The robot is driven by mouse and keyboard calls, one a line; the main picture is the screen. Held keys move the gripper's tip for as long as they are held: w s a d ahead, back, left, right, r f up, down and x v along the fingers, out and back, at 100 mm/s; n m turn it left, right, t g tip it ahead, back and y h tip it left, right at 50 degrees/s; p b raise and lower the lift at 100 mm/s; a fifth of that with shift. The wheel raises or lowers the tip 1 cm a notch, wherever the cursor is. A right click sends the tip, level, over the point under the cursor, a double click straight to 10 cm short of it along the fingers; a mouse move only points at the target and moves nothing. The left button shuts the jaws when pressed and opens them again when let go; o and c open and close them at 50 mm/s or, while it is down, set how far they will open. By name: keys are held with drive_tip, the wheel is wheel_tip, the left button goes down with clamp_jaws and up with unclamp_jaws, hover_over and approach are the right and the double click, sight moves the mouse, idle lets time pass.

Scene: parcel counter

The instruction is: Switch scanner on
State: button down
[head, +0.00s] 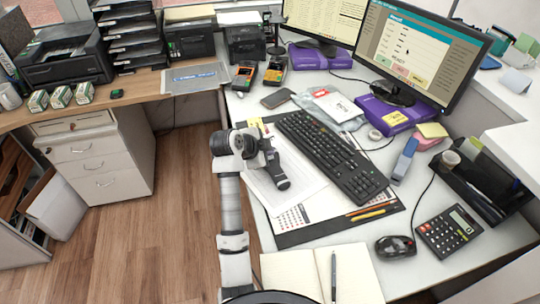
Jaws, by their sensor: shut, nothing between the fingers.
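Two handheld devices stand on the white desk behind my arm, one with an orange body (244,77) and one with a yellow body (275,71). A dark flatbed machine (64,60) like a printer or scanner sits on the wooden counter at the far left. I cannot tell which of these is the scanner, and no power switch can be made out. My gripper (283,185) is shut and empty, above the papers left of the keyboard. It is apart from all of these devices.
The black keyboard (332,155), two monitors (410,45), a mouse (395,246), a calculator (449,231) and an open notebook (300,272) crowd the desk. Paper trays (128,35) and a drawer cabinet (95,160) are at left. The wooden floor (165,225) is clear.

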drive_tip(key=shift+f, duration=0.5)
idle(0.6)
drive_tip(key=shift+r+p, duration=0.15)
drive_tip(key=shift+p, duration=0.25)
drive_tip(key=shift+r+p, duration=0.8)
drive_tip(key=shift+p, duration=0.45)
wheel_tip(320, 180, up, 4)
drive_tip(key=p, duration=0.6)
drive_tip(key=shift+r, duration=0.2)
drive_tip(key=shift+r+b, duration=0.3)
drive_tip(key=shift+r, duration=0.45)
